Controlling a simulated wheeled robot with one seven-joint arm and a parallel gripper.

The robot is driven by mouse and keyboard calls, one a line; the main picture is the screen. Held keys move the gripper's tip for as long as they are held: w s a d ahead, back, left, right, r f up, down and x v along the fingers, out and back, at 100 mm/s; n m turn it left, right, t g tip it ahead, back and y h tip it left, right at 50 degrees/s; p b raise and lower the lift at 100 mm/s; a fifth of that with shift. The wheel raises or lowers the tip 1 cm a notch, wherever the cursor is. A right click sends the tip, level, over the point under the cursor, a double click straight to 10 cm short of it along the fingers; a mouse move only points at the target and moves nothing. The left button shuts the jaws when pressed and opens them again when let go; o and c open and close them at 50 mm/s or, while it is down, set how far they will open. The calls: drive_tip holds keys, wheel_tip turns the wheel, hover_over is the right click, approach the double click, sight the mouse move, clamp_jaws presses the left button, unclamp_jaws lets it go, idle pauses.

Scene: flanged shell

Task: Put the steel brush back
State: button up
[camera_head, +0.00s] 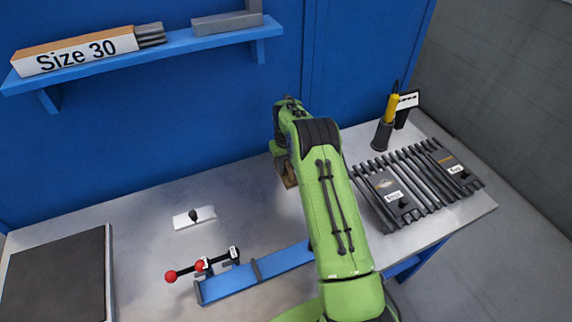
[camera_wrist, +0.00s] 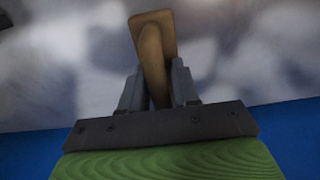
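A brown, wooden-looking handled thing, which I take to be the steel brush (camera_wrist: 153,45), shows in the wrist view between the two grey fingers of my gripper (camera_wrist: 157,88). The fingers lie close on both sides of its handle, and its flat end sticks out past them. Its bristles are not visible. In the head view a small brown part of the brush (camera_head: 289,179) shows beside my green arm, over the back of the grey table near the blue wall. My arm hides most of the gripper there, and I cannot tell whether the brush touches the table.
A dark cup (camera_head: 382,136) with a yellow-handled tool stands at the back right, beside slatted racks (camera_head: 410,180) with labelled blocks. A blue fixture (camera_head: 257,274) with red-knobbed clamps lies in front. A blue shelf (camera_head: 140,55) hangs on the wall. The table's left middle is mostly clear.

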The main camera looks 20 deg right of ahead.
drive_tip(key=shift+o, duration=1.4)
drive_tip(key=s+a+r+t+p, duration=0.1)
drive_tip(key=s+a+r, duration=0.15)
drive_tip(key=r, duration=0.95)
drive_tip(key=s+a+r+p, duration=0.1)
drive_tip(key=s+r, duration=0.2)
drive_tip(key=r, duration=0.9)
drive_tip(key=s+a+r+t, duration=0.1)
drive_tip(key=s+a+r, duration=0.15)
drive_tip(key=s, duration=0.45)
drive_tip(key=s+a+r+t, duration=0.1)
drive_tip(key=s+a+r, duration=0.1)
drive_tip(key=s+r, duration=0.35)
drive_tip(key=s+a+r+t, duration=0.1)
drive_tip(key=s+a, duration=0.1)
drive_tip(key=s, duration=0.6)
drive_tip(key=s+a+f+t, duration=0.1)
drive_tip(key=s+f, duration=0.3)
drive_tip(key=s, duration=0.6)
drive_tip(key=shift+s+t, duration=0.25)
drive_tip(key=shift+t, duration=0.05)
